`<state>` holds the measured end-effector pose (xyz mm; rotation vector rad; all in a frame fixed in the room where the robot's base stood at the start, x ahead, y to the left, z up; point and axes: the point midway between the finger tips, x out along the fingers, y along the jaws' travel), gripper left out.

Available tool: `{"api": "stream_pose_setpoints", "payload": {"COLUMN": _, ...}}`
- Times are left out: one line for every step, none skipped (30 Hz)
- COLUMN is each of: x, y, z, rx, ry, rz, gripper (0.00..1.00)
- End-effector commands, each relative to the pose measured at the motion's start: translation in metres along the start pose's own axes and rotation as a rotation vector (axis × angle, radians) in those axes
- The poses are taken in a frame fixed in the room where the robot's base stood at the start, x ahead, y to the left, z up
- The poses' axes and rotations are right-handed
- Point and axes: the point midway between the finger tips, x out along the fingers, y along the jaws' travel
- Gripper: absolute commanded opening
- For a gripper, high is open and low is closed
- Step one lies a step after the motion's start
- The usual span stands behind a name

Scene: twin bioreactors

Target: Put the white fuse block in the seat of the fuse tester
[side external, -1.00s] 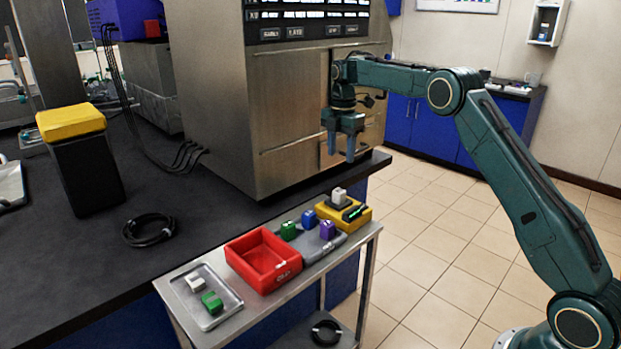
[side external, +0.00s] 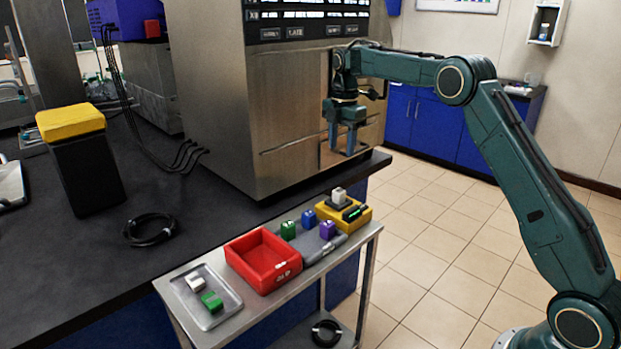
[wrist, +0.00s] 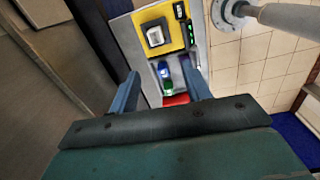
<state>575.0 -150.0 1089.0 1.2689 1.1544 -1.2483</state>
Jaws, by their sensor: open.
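The yellow fuse tester (side external: 361,217) stands at the far right end of the steel cart. A white fuse block (side external: 338,196) sits on its dark seat; whether it is fully seated cannot be told. In the wrist view the block (wrist: 155,36) appears inside the dark square seat on the yellow tester (wrist: 142,16). Another white block (side external: 195,283) lies in the metal tray at the cart's near left. My gripper (side external: 341,148) is open and empty, above the tester and apart from it. In the wrist view its fingers (wrist: 161,70) point towards the cart.
A grey rack (side external: 318,250) holds green, blue and purple blocks beside the tester. A red bin (side external: 262,262) and the metal tray (side external: 228,309) with a green block follow to the left. The large steel cabinet (side external: 290,120) stands close behind my gripper.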

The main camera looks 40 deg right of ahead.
Motion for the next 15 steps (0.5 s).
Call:
{"api": "stream_pose_setpoints", "payload": {"x": -0.01, "y": -0.005, "z": -0.004, "rx": 0.023, "ry": -0.002, "rz": 0.011, "gripper": 0.48}}
{"api": "stream_pose_setpoints", "payload": {"x": -0.015, "y": -0.008, "z": -0.007, "rx": 0.041, "ry": -0.002, "rz": 0.017, "gripper": 0.48}}
{"api": "stream_pose_setpoints", "payload": {"x": -0.022, "y": -0.013, "z": -0.011, "rx": 0.068, "ry": -0.003, "rz": 0.025, "gripper": 0.48}}
{"api": "stream_pose_setpoints", "payload": {"x": -0.028, "y": -0.017, "z": -0.014, "rx": 0.089, "ry": -0.003, "rz": 0.032, "gripper": 0.48}}
{"api": "stream_pose_setpoints", "payload": {"x": -0.034, "y": -0.021, "z": -0.017, "rx": 0.111, "ry": -0.004, "rz": 0.04, "gripper": 0.48}}
{"api": "stream_pose_setpoints", "payload": {"x": -0.041, "y": -0.028, "z": -0.021, "rx": 0.143, "ry": -0.004, "rz": 0.049, "gripper": 0.48}}
{"api": "stream_pose_setpoints", "payload": {"x": -0.047, "y": -0.033, "z": -0.024, "rx": 0.167, "ry": -0.003, "rz": 0.057, "gripper": 0.48}}
{"api": "stream_pose_setpoints", "payload": {"x": -0.053, "y": -0.038, "z": -0.027, "rx": 0.191, "ry": -0.003, "rz": 0.065, "gripper": 0.48}}
{"api": "stream_pose_setpoints", "payload": {"x": -0.06, "y": -0.045, "z": -0.031, "rx": 0.224, "ry": -0.001, "rz": 0.076, "gripper": 0.48}}
{"api": "stream_pose_setpoints", "payload": {"x": -0.065, "y": -0.051, "z": -0.034, "rx": 0.248, "ry": 0.0, "rz": 0.082, "gripper": 0.48}}
{"api": "stream_pose_setpoints", "payload": {"x": -0.07, "y": -0.057, "z": -0.037, "rx": 0.272, "ry": 0.001, "rz": 0.09, "gripper": 0.48}}
{"api": "stream_pose_setpoints", "payload": {"x": -0.076, "y": -0.064, "z": -0.041, "rx": 0.305, "ry": 0.004, "rz": 0.1, "gripper": 0.48}}
{"api": "stream_pose_setpoints", "payload": {"x": -0.081, "y": -0.07, "z": -0.044, "rx": 0.33, "ry": 0.006, "rz": 0.107, "gripper": 0.48}}
{"api": "stream_pose_setpoints", "payload": {"x": -0.085, "y": -0.076, "z": -0.047, "rx": 0.354, "ry": 0.008, "rz": 0.116, "gripper": 0.48}}
{"api": "stream_pose_setpoints", "payload": {"x": -0.091, "y": -0.085, "z": -0.05, "rx": 0.386, "ry": 0.012, "rz": 0.126, "gripper": 0.48}}
